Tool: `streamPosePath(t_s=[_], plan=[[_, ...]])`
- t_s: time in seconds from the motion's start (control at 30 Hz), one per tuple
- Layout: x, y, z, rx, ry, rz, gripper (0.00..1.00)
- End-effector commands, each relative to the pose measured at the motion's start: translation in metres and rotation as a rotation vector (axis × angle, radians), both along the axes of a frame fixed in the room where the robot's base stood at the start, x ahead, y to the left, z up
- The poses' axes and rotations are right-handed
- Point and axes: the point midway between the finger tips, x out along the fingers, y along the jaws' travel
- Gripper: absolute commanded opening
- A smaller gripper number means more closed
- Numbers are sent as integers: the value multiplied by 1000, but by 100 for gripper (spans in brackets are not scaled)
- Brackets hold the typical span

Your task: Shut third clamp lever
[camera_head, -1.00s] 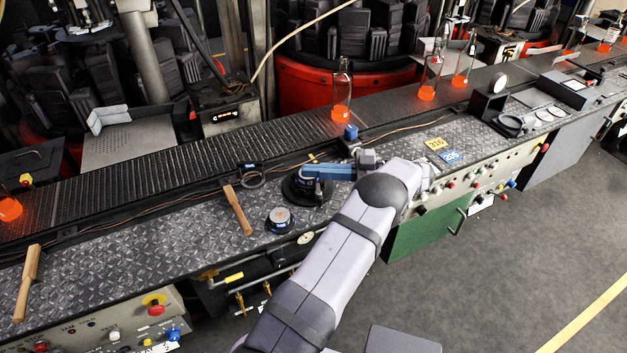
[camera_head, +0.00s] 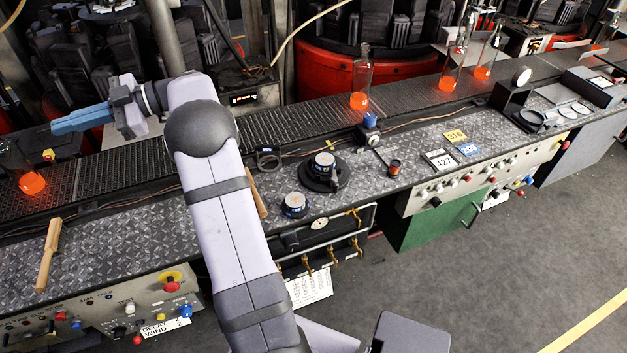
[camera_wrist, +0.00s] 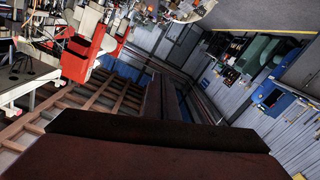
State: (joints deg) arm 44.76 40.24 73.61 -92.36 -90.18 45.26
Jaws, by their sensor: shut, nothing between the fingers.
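My gripper (camera_head: 60,125) has blue fingers that are shut, with nothing held between them. In the head view it is at the far left, raised and pointing left, and appears in front of the conveyor and a dark machine. In the wrist view, dark reddish surfaces, seemingly my fingers (camera_wrist: 160,150), fill the bottom. Groups of black mould blocks (camera_head: 365,25) stand on a red round base (camera_head: 400,75) at the back. More black blocks (camera_head: 75,50) stand at the upper left, partly behind a post.
A dark conveyor (camera_head: 420,105) carries bottles with glowing orange bottoms (camera_head: 360,100). The metal-plated bench (camera_head: 120,235) in front holds a wooden-handled tool (camera_head: 48,255), a round black fixture (camera_head: 325,180) and a small round device (camera_head: 295,205). The grey floor (camera_head: 480,290) at right is clear.

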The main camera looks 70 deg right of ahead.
Motion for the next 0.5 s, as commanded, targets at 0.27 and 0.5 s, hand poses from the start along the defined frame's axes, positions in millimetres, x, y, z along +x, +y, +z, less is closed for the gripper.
streamPosePath(t_s=[0.27,0.5], plan=[[83,-48,0,-154,-41,-472,0],[80,-154,-42,-354,101,-907,0]])
